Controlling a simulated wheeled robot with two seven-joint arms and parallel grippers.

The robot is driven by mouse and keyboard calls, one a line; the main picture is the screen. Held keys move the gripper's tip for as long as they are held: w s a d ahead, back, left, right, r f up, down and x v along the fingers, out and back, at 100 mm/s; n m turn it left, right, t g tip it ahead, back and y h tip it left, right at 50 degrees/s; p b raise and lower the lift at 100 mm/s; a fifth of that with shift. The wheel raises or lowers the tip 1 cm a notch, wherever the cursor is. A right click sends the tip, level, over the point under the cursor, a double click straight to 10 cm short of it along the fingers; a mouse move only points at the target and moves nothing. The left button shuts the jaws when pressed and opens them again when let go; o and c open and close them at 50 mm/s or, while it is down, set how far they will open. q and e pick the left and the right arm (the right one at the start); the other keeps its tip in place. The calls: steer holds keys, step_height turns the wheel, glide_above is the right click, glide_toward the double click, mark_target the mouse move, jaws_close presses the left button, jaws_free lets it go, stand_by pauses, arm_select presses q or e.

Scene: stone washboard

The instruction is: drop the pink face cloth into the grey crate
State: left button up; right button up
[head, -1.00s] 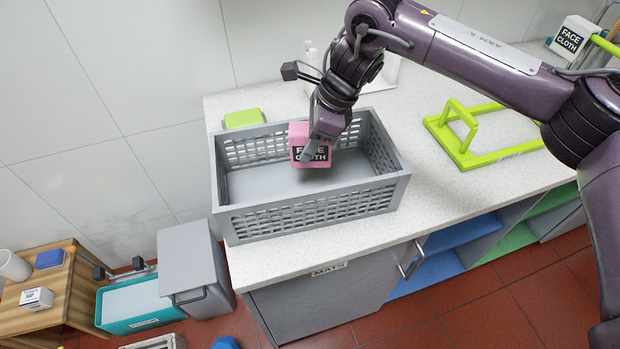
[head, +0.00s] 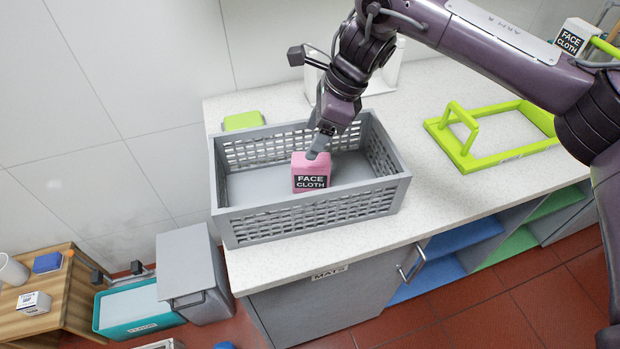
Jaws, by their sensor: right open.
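The pink face cloth (head: 311,172), a small block with a black "FACE CLOTH" label, is inside the grey crate (head: 310,213), towards its front wall right of the middle. The crate has slatted walls and stands on the pale counter. My right gripper (head: 318,147) is open just above the cloth's top, its fingertips at or very near the top edge. Whether they still touch cannot be told. My left gripper is not in view.
A lime-green frame with a handle (head: 482,153) lies on the counter to the right. A green block (head: 243,120) sits behind the crate. A white face cloth box (head: 572,38) stands at the back right. The counter between the crate and the green frame is clear.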

steer(key=v, duration=0.4)
steer(key=shift+d+r, duration=0.15)
steer(key=shift+r, duration=0.2)
